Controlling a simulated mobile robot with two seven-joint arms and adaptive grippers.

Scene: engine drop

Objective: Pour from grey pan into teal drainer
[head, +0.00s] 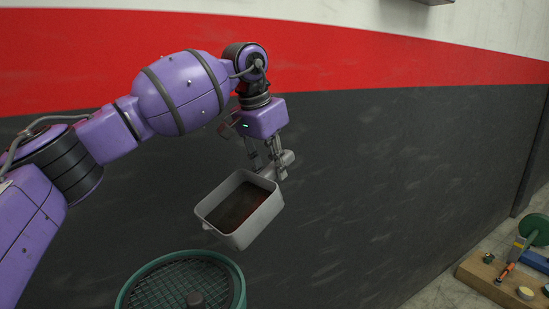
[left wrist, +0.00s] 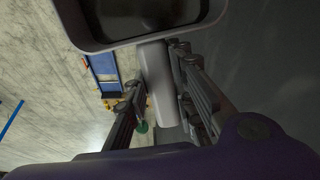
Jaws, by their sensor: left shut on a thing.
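The grey pan (head: 250,228) is a rectangular metal pan with dark content inside, held in the air in the middle of the head view. My left gripper (head: 275,172) is shut on the pan's handle, above and to the right of its body. In the left wrist view the handle (left wrist: 160,90) lies between the two fingers and the pan (left wrist: 90,42) fills the top. The teal drainer (head: 236,270) is round with a mesh top and stands below and left of the pan, apart from it; its lower part is cut off by the frame. My right gripper is not in view.
A wooden board (head: 485,279) with tools and small round items lies on the floor at the lower right. A dark wall (head: 390,180) with a red band runs behind my left arm. A blue object (left wrist: 104,68) shows on the floor in the left wrist view.

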